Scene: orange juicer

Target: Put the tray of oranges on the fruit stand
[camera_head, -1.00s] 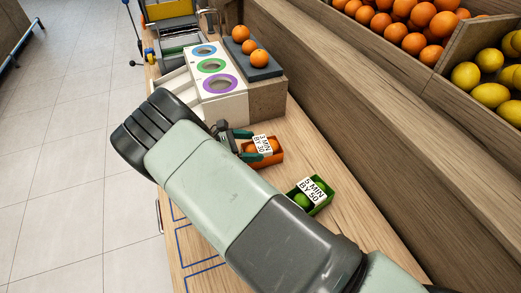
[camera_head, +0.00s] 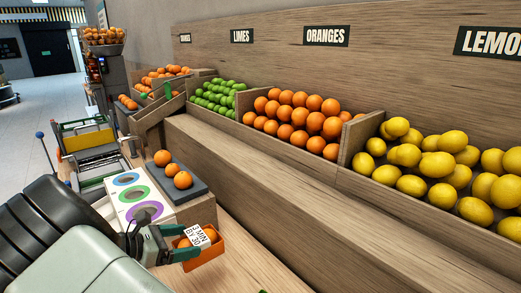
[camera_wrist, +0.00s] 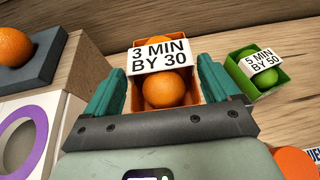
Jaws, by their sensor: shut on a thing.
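The small orange tray (camera_head: 213,252) holds oranges and a white card reading "3 MIN BY 30". In the wrist view the tray (camera_wrist: 220,103) sits between the two green fingers, with an orange (camera_wrist: 163,88) in front of the card. My gripper (camera_head: 189,243) is shut on the tray's sides; it also shows in the wrist view (camera_wrist: 161,75). I cannot tell whether the tray touches the counter. The wooden fruit stand (camera_head: 260,180) runs along the wall, its bins filled with limes (camera_head: 218,96), oranges (camera_head: 298,118) and lemons (camera_head: 440,165).
A dark board with several oranges (camera_head: 183,180) lies on a block beside the white panel with coloured rings (camera_head: 130,200). A green tray of limes (camera_wrist: 278,75) stands right of my gripper in the wrist view. The stand's lower front ledge (camera_head: 330,235) is bare.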

